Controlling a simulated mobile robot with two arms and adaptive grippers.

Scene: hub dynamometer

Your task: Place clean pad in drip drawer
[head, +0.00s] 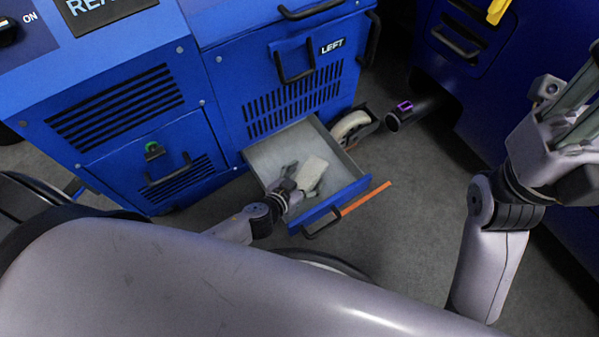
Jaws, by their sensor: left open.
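The drip drawer (268,159) is pulled out of the blue cabinet, low down under the LEFT label. Its light grey inside is visible. The clean pad (312,173), a pale off-white block, is in the drawer area toward its front right. My left gripper (302,183) is over the drawer beside the pad, with its fingers open at the pad's near left side. I cannot tell whether the fingers touch the pad. Part of the pad's near edge is hidden by the gripper. My right arm is at the right, and its gripper fingertips are not clearly shown.
The drawer's blue front has a black handle (322,226). An orange strip (366,198) lies beside it on the floor. Grey floor is free right of the drawer.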

